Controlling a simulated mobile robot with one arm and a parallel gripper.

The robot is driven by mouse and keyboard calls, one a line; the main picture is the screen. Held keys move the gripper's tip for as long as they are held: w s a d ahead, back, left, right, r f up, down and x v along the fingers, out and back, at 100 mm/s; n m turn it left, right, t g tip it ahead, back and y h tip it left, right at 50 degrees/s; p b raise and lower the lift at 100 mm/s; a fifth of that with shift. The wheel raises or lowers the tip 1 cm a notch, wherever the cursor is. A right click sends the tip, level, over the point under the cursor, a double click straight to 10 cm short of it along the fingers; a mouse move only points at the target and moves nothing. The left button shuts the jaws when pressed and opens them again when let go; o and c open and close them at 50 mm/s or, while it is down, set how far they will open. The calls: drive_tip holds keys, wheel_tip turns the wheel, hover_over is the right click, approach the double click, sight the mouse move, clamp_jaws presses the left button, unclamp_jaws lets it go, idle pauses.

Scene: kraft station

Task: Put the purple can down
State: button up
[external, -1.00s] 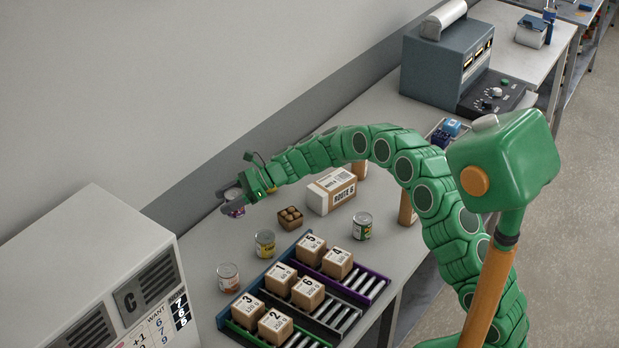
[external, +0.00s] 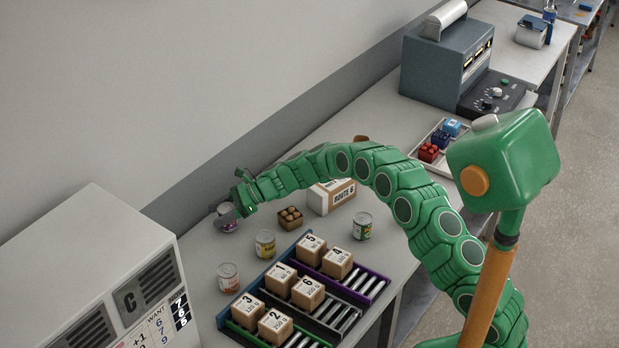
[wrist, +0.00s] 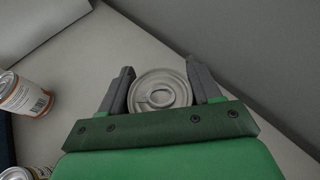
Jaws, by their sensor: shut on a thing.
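The purple can (external: 227,222) is at the left end of my arm, near the wall side of the bench. My gripper (external: 228,211) is shut on it, with one finger on each side. In the wrist view the can's grey lid with its pull tab (wrist: 160,94) shows between the two dark fingers, and its side is hidden. The can looks upright. It is at or very near the bench top; I cannot tell whether its base touches.
An orange-label can (external: 229,277), a yellow-label can (external: 265,244) and a green-label can (external: 362,226) stand nearby. A brown carton of round items (external: 290,217), a Route 6 box (external: 331,194) and racks of numbered boxes (external: 375,287) are to the right. A white machine (external: 110,275) stands front left.

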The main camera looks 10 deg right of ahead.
drive_tip(key=shift+f, duration=0.2)
drive_tip(key=shift+f, duration=0.15)
drive_tip(key=o, duration=1.2)
drive_tip(key=shift+c, duration=0.2)
drive_tip(key=shift+d+r, duration=0.15)
drive_tip(key=shift+r, duration=0.1)
drive_tip(key=v, duration=1.1)
drive_tip(key=shift+d, duration=0.35)
drive_tip(key=shift+w, duration=0.15)
